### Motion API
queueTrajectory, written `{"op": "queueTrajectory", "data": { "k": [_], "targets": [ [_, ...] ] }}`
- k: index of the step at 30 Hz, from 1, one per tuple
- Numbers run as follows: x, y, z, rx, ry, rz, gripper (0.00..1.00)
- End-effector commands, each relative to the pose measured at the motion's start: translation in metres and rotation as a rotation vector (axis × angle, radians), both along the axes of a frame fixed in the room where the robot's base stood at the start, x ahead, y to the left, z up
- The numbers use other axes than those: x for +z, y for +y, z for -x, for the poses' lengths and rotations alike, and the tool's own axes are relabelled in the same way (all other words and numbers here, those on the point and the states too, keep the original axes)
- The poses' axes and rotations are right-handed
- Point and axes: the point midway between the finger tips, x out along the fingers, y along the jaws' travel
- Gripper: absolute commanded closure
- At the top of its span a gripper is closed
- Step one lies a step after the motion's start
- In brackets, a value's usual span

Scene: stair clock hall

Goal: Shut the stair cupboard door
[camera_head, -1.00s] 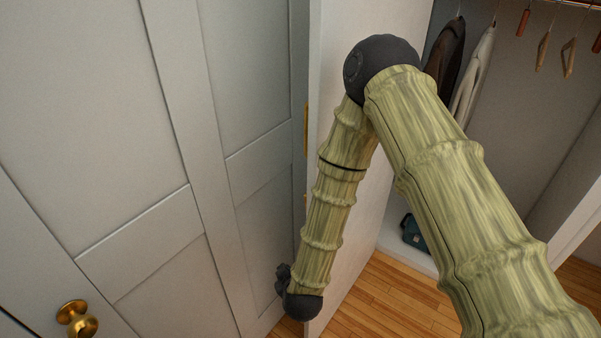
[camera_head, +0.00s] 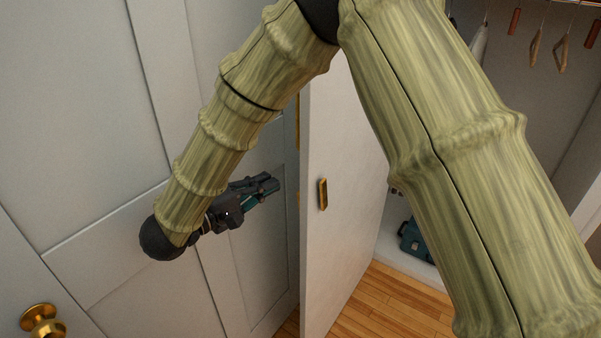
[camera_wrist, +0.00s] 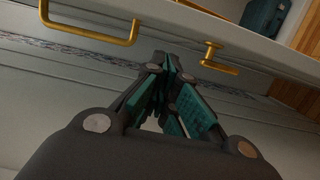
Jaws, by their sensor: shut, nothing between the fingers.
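The stair cupboard door (camera_head: 345,235) stands open, its pale inner face turned to the right towards the cupboard. A brass handle (camera_head: 322,194) is on that face near the free edge. My gripper (camera_head: 273,184) is shut and empty, left of the door's free edge, in front of the grey panelling. A small gap seems to show between fingertips and door; contact cannot be told. In the wrist view the shut fingers (camera_wrist: 172,66) point towards a pale edge with a brass pull (camera_wrist: 88,27) and another brass fitting (camera_wrist: 215,62).
Grey panelling (camera_head: 70,110) with a brass knob (camera_head: 43,321) fills the left. The open cupboard at right holds hanging clothes, hangers (camera_head: 536,48) and a teal bag (camera_head: 415,240). Wooden floor (camera_head: 390,305) shows below. My arm hides the door's upper part.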

Motion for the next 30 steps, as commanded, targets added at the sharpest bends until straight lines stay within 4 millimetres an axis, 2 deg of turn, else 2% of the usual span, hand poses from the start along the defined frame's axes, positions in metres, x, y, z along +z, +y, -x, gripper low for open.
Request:
{"op": "queueTrajectory", "data": {
  "k": [5,21,30],
  "targets": [
    [0.005,-0.005,0.000,-0.022,0.013,0.017,1.00],
    [0.005,-0.063,-0.052,-0.021,0.011,0.015,1.00],
    [0.004,-0.075,-0.062,-0.018,0.011,0.015,1.00]
  ]
}}
